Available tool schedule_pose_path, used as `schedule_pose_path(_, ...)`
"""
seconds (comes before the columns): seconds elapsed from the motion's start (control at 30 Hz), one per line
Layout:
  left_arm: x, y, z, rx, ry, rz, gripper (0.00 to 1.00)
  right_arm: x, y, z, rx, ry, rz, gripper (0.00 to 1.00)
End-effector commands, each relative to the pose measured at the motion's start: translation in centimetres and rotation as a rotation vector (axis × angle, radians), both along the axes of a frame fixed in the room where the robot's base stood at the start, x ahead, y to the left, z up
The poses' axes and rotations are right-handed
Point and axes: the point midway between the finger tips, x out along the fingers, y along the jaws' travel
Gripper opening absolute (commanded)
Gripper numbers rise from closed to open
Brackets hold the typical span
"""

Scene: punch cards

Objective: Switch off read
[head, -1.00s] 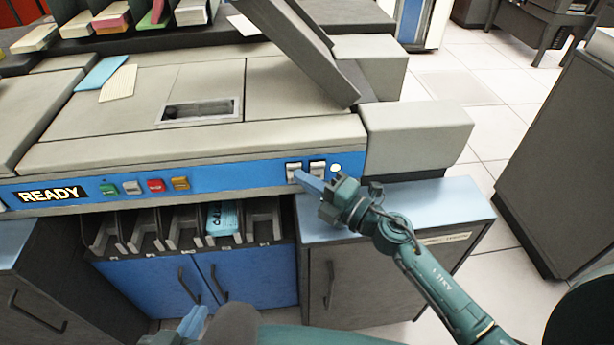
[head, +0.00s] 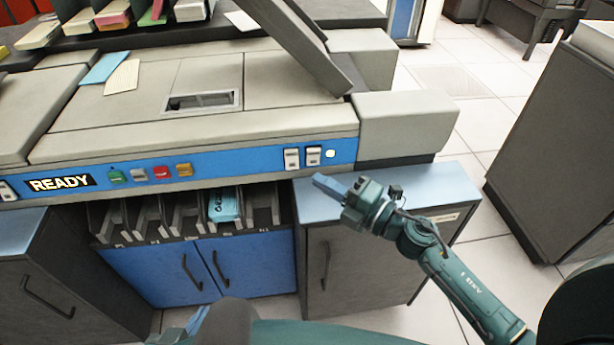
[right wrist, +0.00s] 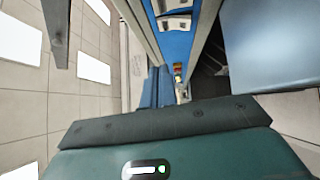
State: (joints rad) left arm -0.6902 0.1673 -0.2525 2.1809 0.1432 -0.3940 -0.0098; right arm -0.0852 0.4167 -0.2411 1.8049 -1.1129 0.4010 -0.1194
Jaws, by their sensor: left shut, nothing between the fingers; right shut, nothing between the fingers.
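Two white rocker switches, the left one (head: 291,158) and the right one (head: 313,156), sit side by side at the right end of the blue control strip (head: 230,163). Labels that would tell which is read are too small to make out, and I cannot tell their positions. My right gripper (head: 322,184) is shut and empty, below and in front of the switches and apart from them. Its blue fingers (right wrist: 156,86) show in the right wrist view, with a rocker switch (right wrist: 175,22) near the top. My left gripper (head: 196,320) is shut at the bottom edge, far from the strip, partly hidden.
A lit round lamp (head: 331,154) is right of the switches. Coloured buttons (head: 161,173) and a READY sign (head: 60,184) are further left. Card pockets (head: 185,212) and a blue-topped cabinet (head: 440,190) lie below. A grey block (head: 405,120) juts out at right.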

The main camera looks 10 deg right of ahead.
Motion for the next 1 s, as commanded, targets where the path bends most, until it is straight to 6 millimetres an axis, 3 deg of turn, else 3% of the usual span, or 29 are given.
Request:
schedule_pose_path(0.1,0.0,0.0,-0.3,-0.004,0.001,0.0,0.0,-2.0,-1.6,0.1,-0.002,0.001,0.002,0.0)
schedule_pose_path(0.3,0.1,-0.1,-0.3,-0.008,-0.001,0.001,0.0,-3.7,-3.1,0.4,0.0,0.0,0.001,0.0)
schedule_pose_path(1.0,0.2,-0.2,0.0,-0.016,-0.008,0.006,0.0,-4.0,-3.4,0.6,0.0,-0.001,0.001,0.0)
